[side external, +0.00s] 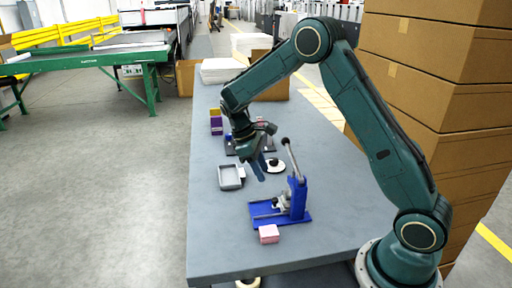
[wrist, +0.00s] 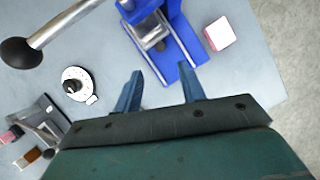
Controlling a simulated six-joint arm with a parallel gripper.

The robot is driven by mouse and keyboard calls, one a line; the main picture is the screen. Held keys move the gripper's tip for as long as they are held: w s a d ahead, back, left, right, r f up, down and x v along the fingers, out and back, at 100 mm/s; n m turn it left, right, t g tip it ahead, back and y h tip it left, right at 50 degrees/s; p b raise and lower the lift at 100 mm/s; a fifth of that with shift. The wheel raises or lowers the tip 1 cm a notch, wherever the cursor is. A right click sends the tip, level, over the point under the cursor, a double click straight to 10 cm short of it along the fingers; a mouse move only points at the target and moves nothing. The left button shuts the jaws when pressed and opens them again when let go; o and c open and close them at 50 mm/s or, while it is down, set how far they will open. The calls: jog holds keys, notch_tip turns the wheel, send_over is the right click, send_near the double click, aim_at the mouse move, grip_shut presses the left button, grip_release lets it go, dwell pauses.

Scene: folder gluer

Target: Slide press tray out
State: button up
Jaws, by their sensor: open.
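A blue press (side external: 297,196) stands on the grey table, with a raised metal lever ending in a dark knob (side external: 285,141). In the wrist view the press (wrist: 188,45) is ahead of my fingers, and the lever's black knob (wrist: 21,53) is at upper left.
A pink block (side external: 269,234) sits beside the press base. A white dial (side external: 274,166), a grey open tray (side external: 231,185) and purple and yellow boxes (side external: 215,120) lie farther along the table. Stacked cartons (side external: 430,90) rise at right. The table's front left is clear.

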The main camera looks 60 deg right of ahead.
aim_at(275, 199)
jog(key=x, duration=1)
jog(key=shift+f, duration=0.1)
grip_shut()
